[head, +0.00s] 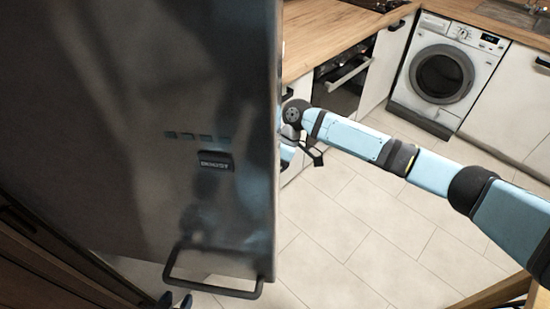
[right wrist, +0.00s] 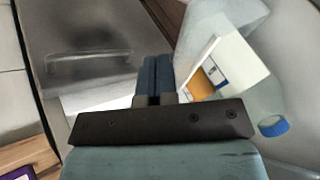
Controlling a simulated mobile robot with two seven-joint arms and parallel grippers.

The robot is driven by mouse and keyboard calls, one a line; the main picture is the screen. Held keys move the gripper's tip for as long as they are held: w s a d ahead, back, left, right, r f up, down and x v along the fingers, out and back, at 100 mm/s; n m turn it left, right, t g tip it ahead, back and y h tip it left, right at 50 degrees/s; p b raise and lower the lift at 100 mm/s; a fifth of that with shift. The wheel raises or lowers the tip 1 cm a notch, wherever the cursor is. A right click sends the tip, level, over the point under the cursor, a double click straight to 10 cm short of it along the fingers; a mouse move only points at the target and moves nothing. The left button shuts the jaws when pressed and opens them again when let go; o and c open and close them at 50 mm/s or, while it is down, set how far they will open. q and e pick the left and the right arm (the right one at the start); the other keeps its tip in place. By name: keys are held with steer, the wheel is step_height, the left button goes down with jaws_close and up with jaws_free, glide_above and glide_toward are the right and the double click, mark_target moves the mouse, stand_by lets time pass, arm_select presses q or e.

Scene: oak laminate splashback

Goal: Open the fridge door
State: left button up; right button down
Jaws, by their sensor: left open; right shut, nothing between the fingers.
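The fridge door (head: 110,120) is a large dark metal panel filling the left of the head view. Its bar handle (head: 212,290) is near the bottom edge. My left gripper (head: 176,300) is open at the bottom edge of the head view, just left of and below the handle, not around it. My right arm comes in from the right, and its hand is partly hidden behind the door's right edge. In the right wrist view my right gripper (right wrist: 157,78) is shut and empty, beside fridge contents: a white-and-orange carton (right wrist: 230,70) and a clear bottle with a blue cap (right wrist: 273,126).
A wooden counter (head: 325,35) with an oven (head: 343,80) runs behind my right arm. A washing machine (head: 443,75) stands at the back right. The tiled floor (head: 350,225) right of the door is clear. In the right wrist view, a grey panel with a handle (right wrist: 90,53) is at upper left.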

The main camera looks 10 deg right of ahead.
steer(key=s+a+f+p, duration=0.1)
steer(key=s+a+f, duration=0.2)
steer(key=s, duration=0.2)
steer(key=shift+s, duration=0.1)
stand_by(0.5)
